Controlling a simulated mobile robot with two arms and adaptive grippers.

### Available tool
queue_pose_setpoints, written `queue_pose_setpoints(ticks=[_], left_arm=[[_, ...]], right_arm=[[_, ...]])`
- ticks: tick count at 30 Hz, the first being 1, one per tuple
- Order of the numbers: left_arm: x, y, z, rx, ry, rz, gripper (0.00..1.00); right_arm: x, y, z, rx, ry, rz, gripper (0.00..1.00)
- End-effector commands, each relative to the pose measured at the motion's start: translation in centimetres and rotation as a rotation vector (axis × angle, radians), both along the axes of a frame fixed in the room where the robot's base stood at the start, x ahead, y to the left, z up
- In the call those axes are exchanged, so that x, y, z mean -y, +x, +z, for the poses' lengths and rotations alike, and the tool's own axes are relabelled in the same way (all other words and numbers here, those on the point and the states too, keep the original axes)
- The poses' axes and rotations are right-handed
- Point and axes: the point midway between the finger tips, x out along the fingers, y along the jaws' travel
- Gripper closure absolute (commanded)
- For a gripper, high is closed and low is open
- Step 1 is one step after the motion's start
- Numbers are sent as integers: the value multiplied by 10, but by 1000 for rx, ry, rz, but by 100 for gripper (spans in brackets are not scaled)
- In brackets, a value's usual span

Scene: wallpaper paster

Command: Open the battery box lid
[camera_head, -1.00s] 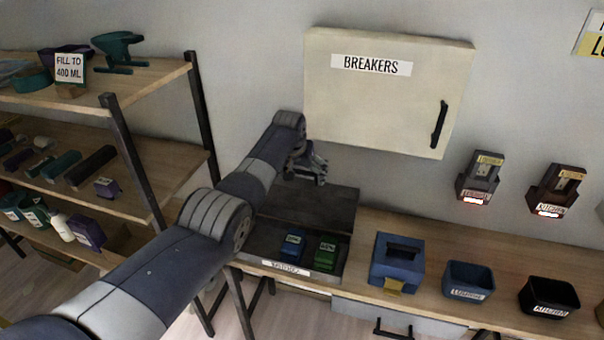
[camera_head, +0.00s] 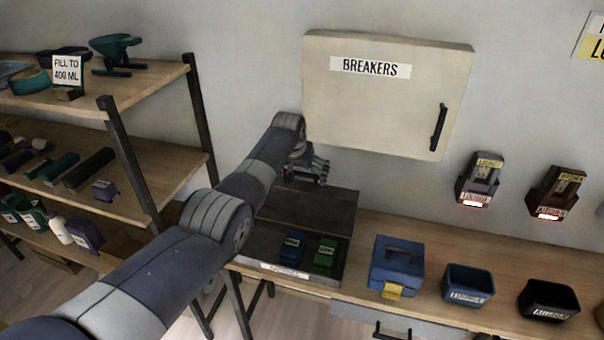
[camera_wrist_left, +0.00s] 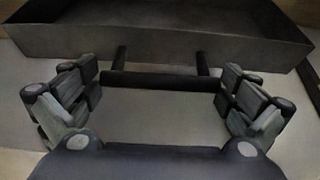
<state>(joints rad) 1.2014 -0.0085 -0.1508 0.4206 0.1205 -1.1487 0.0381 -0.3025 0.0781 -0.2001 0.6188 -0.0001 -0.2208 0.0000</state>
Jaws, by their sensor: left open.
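The battery box (camera_head: 262,262) is a dark tray with a white label on the workbench, and its inside is exposed. Its dark lid (camera_head: 312,208) is raised at the back, tilted up. A blue battery (camera_head: 291,246) and a green battery (camera_head: 325,253) are inside. My left gripper (camera_head: 318,172) is just above and behind the lid's upper edge. In the left wrist view my left gripper (camera_wrist_left: 160,100) is open, its fingers wide apart. A dark bar handle (camera_wrist_left: 165,81) lies between them, with a dark rimmed panel (camera_wrist_left: 160,45) beyond. My right gripper is out of view.
A breaker cabinet (camera_head: 385,100) hangs on the wall close above my left gripper. A blue toolbox (camera_head: 396,265), a blue bin (camera_head: 468,285) and a black bin (camera_head: 548,299) stand to the right on the bench. A wooden shelf unit (camera_head: 145,85) stands at left.

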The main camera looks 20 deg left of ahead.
Motion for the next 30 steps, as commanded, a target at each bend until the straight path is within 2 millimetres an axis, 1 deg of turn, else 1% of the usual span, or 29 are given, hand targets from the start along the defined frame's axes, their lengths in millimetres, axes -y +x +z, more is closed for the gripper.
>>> queue_pose_setpoints(ticks=[4, 8, 17, 23, 30], left_arm=[[0, -1, -1, -2, 0, 0, 0], [0, -2, 2, -3, 0, 0, 0], [-1, -12, 21, -2, 0, 0, 0], [-1, -23, 44, 1, 0, -1, 0], [-1, -40, 79, 1, 0, 0, 0]], right_arm=[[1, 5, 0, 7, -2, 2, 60], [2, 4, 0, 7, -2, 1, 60], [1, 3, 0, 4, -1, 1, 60], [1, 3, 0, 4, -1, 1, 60], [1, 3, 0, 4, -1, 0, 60]])
